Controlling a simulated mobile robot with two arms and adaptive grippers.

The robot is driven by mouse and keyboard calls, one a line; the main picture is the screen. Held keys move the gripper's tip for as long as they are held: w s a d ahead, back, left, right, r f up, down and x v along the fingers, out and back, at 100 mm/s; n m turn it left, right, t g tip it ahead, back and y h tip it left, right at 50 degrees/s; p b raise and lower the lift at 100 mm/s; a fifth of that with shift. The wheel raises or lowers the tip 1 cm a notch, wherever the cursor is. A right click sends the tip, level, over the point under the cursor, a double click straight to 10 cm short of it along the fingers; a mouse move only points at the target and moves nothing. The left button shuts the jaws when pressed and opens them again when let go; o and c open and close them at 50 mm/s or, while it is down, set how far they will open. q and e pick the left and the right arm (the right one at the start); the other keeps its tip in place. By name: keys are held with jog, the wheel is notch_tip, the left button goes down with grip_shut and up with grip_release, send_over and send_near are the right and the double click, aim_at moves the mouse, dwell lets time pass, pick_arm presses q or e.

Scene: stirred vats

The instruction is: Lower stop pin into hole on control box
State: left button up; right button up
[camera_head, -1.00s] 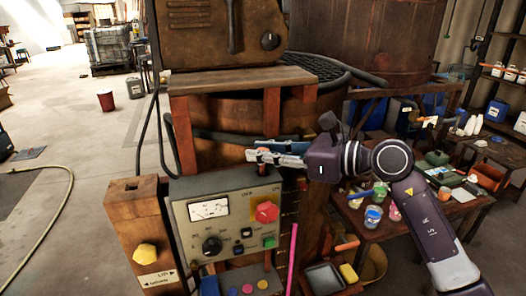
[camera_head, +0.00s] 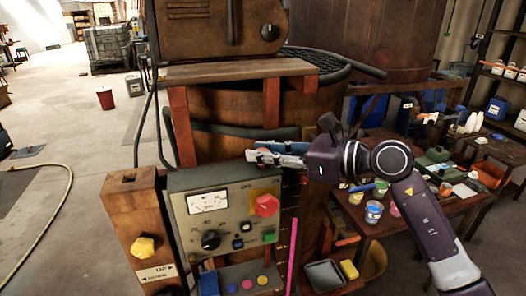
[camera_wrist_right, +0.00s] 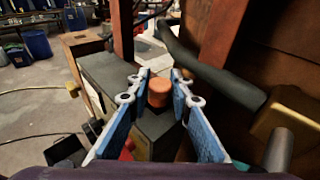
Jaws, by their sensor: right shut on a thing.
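My right gripper (camera_head: 262,155) is just above the top right of the grey control box (camera_head: 225,224), beside the vat. In the right wrist view its blue fingers (camera_wrist_right: 160,88) are on both sides of an orange, round-topped piece, which I take to be the stop pin (camera_wrist_right: 159,91). The gripper is shut on it. In the head view the pin is mostly hidden by the fingers. The control box's dark top (camera_wrist_right: 115,72) shows below the fingers in the right wrist view. I cannot make out the hole or whether the pin touches it. My left gripper is not in view.
A wooden post (camera_head: 127,215) with a yellow knob stands left of the box. A wooden shelf frame (camera_head: 240,77) and the vat (camera_head: 235,110) are close behind the gripper. A pink rod (camera_head: 292,255) stands at the box's right. A table with jars (camera_head: 373,213) is at the right.

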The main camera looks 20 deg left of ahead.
jog(key=shift+f+b, duration=0.3)
jog(key=shift+f, duration=0.1)
jog(key=o, duration=1)
jog(key=v, duration=1.2)
jog(key=shift+s, duration=0.15)
